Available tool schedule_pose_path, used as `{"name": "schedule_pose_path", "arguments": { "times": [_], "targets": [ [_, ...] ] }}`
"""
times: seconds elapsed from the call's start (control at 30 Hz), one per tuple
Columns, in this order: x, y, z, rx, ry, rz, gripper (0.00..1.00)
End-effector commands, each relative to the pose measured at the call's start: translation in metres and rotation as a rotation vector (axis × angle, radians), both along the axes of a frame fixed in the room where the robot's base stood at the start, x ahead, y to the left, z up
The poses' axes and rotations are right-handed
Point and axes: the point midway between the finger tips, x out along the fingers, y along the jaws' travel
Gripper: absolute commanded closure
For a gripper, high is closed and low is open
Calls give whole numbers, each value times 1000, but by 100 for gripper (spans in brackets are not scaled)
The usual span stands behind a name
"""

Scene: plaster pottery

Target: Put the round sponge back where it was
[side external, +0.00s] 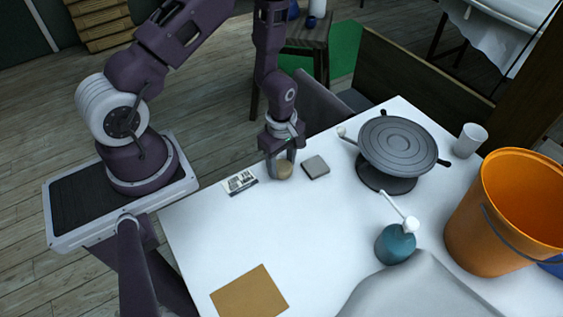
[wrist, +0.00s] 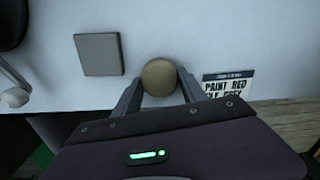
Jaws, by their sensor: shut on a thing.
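The round sponge (side external: 285,170) is tan and sits between the fingers of my gripper (side external: 281,168). It also shows as a tan disc in the wrist view (wrist: 159,77), with a finger of my gripper (wrist: 158,88) on either side. My gripper is shut on it, low over the white table near its back edge. The sponge's underside is hidden, so I cannot tell whether it touches the table. A grey square block (side external: 315,167) lies just right of my gripper; in the wrist view the block (wrist: 99,54) is to the left of the sponge.
A printed card (side external: 240,182) lies left of my gripper. A brown square (side external: 249,293) lies in front. The white table's (side external: 300,230) middle is clear.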

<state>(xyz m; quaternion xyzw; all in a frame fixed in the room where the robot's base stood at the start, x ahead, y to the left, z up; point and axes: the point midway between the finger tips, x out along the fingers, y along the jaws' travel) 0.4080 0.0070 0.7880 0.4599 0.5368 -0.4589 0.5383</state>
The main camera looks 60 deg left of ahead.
Motion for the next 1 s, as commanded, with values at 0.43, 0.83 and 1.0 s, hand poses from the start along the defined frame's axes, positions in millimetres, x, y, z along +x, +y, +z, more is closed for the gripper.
{"name": "schedule_pose_path", "arguments": {
  "times": [0.43,0.83,1.0],
  "targets": [
    [0,0,-2,0,1,0,29],
    [1,0,30,2,-5,2,29],
    [2,0,76,2,-6,0,29]
  ]
}}
